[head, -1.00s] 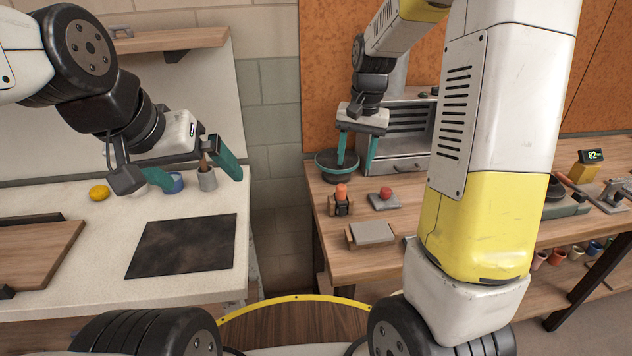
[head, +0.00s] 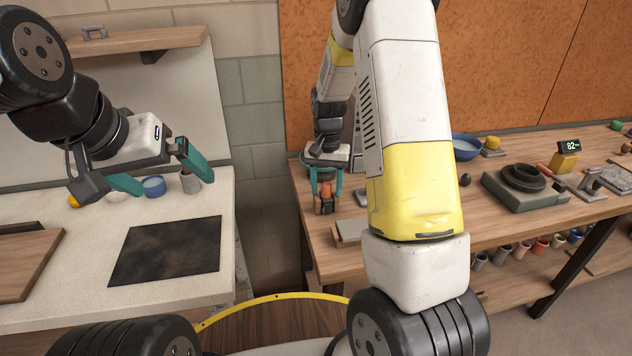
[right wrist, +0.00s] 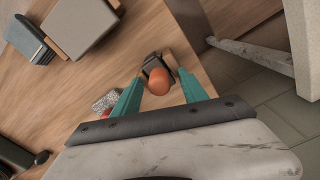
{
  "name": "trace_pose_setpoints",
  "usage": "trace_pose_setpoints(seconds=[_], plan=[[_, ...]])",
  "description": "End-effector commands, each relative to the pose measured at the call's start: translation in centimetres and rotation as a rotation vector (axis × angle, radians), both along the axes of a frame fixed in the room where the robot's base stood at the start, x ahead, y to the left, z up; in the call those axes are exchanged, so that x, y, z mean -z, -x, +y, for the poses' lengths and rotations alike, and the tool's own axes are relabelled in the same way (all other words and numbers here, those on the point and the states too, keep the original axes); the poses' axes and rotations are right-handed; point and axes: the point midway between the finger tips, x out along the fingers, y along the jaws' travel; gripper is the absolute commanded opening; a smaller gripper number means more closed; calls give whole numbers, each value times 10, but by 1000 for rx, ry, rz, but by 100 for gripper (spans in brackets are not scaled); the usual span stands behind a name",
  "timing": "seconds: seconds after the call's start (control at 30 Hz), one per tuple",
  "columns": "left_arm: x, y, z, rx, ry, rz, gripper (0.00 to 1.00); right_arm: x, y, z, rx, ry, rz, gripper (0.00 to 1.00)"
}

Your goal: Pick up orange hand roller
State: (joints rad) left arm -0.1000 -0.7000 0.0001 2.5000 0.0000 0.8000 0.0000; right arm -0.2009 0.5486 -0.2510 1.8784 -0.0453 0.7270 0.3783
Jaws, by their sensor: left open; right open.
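The orange hand roller (head: 326,191) stands on a small dark and wooden holder near the left end of the wooden bench (head: 490,228). In the right wrist view the orange roller (right wrist: 159,82) lies between the teal fingers. My right gripper (head: 325,190) is open, its fingers on either side of the roller; it also shows in the right wrist view (right wrist: 158,92). I cannot tell whether the fingers touch it. My left gripper (head: 163,185) is open and empty above the pale counter (head: 70,290).
A dark mat (head: 166,250) and a blue cup (head: 154,186) are on the pale counter. A grey block (head: 347,232) on wood lies on the bench close to the roller. Further right are a blue bowl (head: 466,148) and a yellow scale (head: 565,160). A gap separates counter and bench.

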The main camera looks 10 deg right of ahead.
Motion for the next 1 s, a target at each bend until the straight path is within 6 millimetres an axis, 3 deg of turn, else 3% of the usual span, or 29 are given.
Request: trace_pose_setpoints(seconds=[0.17,0.43,0.8,1.0], plan=[[0,0,0,0,0,0,100,0,0,0,0,0,-1,51],[0,0,0,0,0,0,100,0,0,0,0,0,0,2],[0,0,0,0,0,0,100,-2,0,0,-1,0,-2,0],[0,0,0,0,0,0,100,-30,-2,0,-1,-1,-7,0]])
